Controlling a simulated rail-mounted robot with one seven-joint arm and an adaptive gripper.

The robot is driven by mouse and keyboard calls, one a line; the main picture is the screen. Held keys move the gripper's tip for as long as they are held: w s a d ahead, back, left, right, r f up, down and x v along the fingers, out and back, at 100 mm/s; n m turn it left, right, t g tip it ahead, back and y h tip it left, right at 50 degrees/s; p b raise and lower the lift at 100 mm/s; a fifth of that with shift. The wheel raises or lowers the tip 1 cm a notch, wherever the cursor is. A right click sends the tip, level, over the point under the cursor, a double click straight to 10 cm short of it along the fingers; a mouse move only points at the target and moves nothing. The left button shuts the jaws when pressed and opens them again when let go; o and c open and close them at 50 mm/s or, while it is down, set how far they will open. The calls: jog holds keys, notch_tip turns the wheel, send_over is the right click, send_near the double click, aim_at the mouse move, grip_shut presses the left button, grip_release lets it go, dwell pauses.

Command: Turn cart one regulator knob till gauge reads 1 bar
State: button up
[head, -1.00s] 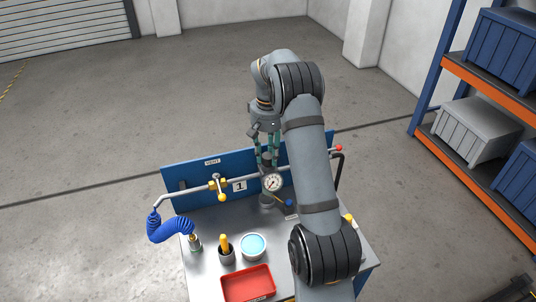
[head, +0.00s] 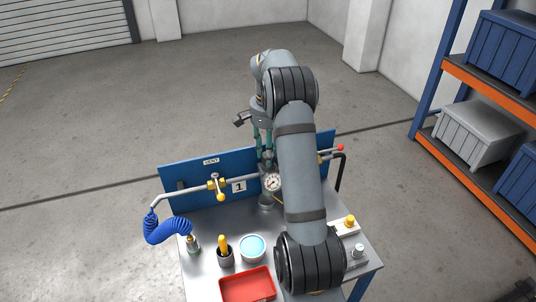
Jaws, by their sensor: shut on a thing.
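Cart one (head: 213,262) has a metal top and a blue back panel with a "1" label (head: 238,186). The pressure gauge (head: 272,182) is a small white dial on the pipe, right of the label. Its needle is too small to read. My gripper (head: 266,160) points down just behind and above the gauge, its fingers shut on the regulator knob. The knob itself is mostly hidden by the fingers and the gauge. The regulator's lower bowl (head: 266,200) shows beneath the gauge.
Orange-and-blue shelving (head: 470,165) is at the right.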

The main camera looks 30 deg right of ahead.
jog(key=shift+m, duration=0.3)
jog(key=o, duration=1.1)
jog(key=shift+o, duration=0.3)
notch_tip(320, 180, up, 12)
jog(key=shift+f, duration=0.1)
dwell(0.4)
